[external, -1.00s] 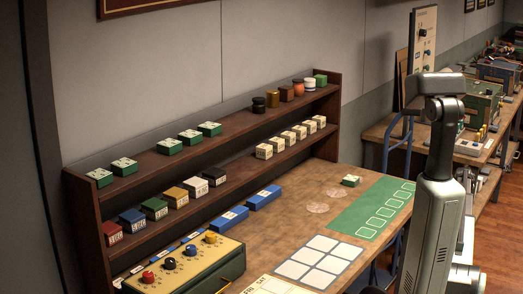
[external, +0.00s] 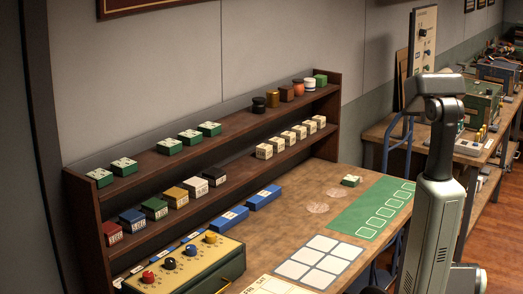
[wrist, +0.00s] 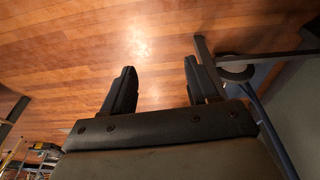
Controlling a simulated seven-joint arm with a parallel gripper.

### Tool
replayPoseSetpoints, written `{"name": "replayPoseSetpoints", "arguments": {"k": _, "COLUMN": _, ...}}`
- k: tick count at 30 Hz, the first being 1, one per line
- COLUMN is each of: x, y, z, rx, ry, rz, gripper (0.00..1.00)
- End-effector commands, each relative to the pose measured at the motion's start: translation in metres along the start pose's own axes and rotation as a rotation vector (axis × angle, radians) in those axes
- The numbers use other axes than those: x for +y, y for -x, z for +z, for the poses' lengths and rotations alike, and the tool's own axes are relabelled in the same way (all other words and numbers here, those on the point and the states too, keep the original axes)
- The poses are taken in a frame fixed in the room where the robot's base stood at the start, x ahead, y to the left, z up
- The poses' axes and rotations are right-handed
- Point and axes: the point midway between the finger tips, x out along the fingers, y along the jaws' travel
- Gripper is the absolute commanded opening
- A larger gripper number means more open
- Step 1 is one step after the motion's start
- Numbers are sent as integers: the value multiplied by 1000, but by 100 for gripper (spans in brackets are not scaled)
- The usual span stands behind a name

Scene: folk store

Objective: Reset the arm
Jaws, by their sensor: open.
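My gripper (wrist: 158,88) shows in the wrist view with its two dark fingers spread apart. Nothing is between them, and the wooden floor (wrist: 150,40) shows beyond. In the external view my arm stands folded at the right, in front of the table's right end. The gripper itself cannot be made out in that view.
The wooden table (external: 285,222) holds a green mat (external: 345,222), a white grid sheet (external: 318,262), a small green-and-white block (external: 351,181) and a yellow knob panel (external: 185,262). A two-tier shelf (external: 330,92) with several small boxes and jars stands behind. A second bench (external: 375,130) is at the right.

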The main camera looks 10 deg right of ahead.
Motion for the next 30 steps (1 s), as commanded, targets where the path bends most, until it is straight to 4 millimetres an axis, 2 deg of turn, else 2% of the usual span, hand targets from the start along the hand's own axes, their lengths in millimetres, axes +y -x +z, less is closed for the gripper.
{"name": "replayPoseSetpoints", "arguments": {"k": 1, "x": 0, "y": -2, "z": 37, "rx": -46, "ry": 49, "rz": 11, "gripper": 59}}
{"name": "replayPoseSetpoints", "arguments": {"k": 6, "x": 7, "y": -8, "z": 141, "rx": -205, "ry": 216, "rz": 46, "gripper": 59}}
{"name": "replayPoseSetpoints", "arguments": {"k": 12, "x": 30, "y": -1, "z": 256, "rx": -394, "ry": 414, "rz": 79, "gripper": 59}}
{"name": "replayPoseSetpoints", "arguments": {"k": 15, "x": 47, "y": 8, "z": 309, "rx": -489, "ry": 510, "rz": 93, "gripper": 59}}
{"name": "replayPoseSetpoints", "arguments": {"k": 18, "x": 64, "y": 20, "z": 352, "rx": -576, "ry": 596, "rz": 104, "gripper": 59}}
{"name": "replayPoseSetpoints", "arguments": {"k": 21, "x": 80, "y": 30, "z": 386, "rx": -648, "ry": 663, "rz": 111, "gripper": 59}}
{"name": "replayPoseSetpoints", "arguments": {"k": 24, "x": 92, "y": 38, "z": 408, "rx": -700, "ry": 711, "rz": 115, "gripper": 59}}
{"name": "replayPoseSetpoints", "arguments": {"k": 30, "x": 101, "y": 45, "z": 424, "rx": -742, "ry": 750, "rz": 118, "gripper": 59}}
